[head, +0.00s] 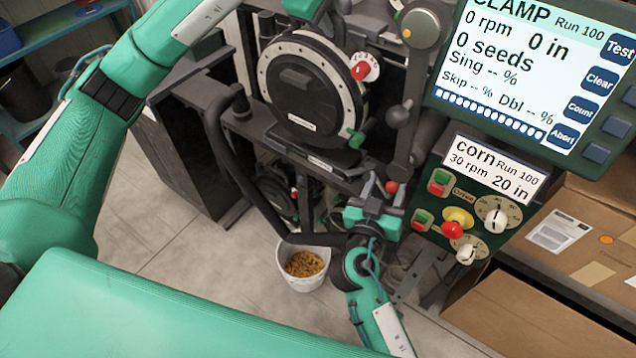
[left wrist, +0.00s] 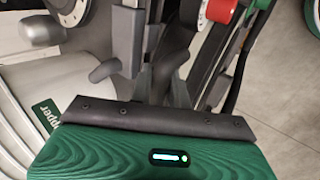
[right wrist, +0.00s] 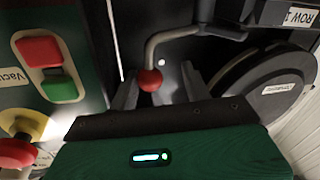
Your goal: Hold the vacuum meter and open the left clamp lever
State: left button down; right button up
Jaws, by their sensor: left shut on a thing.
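The vacuum meter (head: 300,122) is a dark round housing with a pale ring, upright at upper middle in the head view. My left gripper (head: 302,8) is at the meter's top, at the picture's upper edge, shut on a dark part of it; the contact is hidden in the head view. The left clamp lever (right wrist: 157,45) is a bent grey rod with a red ball knob (right wrist: 150,80). The knob also shows in the head view (head: 391,187), below the meter. My right gripper (right wrist: 160,88) is open, with the knob between its fingers, apparently not clamped.
A control box (head: 462,205) with knobs and buttons stands right of my right gripper, under a large screen (head: 540,75). A curved dark bar (head: 235,170) is left of the meter. A white bucket of corn (head: 304,265) is on the floor. Cardboard boxes (head: 560,310) are at right.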

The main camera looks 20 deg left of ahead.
jog(key=s+a, duration=0.2)
jog(key=s, duration=1)
jog(key=d+n+g+y, duration=0.25)
jog(key=n+y, duration=0.45)
jog(key=n, duration=0.5)
jog(key=d+n+g+y, duration=0.1)
jog(key=d+n+y, duration=0.2)
jog(key=n+y, duration=0.65)
jog(key=w+a+n+h, duration=0.2)
jog(key=w+a, duration=0.3)
jog(key=w, duration=0.4)
jog(key=a+r+m+t+h, duration=0.1)
jog(key=a+m+t+h, duration=0.4)
jog(key=a+h, duration=0.55)
jog(key=s+m+y, duration=0.1)
jog(key=s+y, duration=0.1)
jog(key=s, duration=0.6)
jog(key=shift+s+f+g, duration=0.2)
jog(key=shift+s+g, duration=0.15)
jog(key=shift+s, duration=0.05)
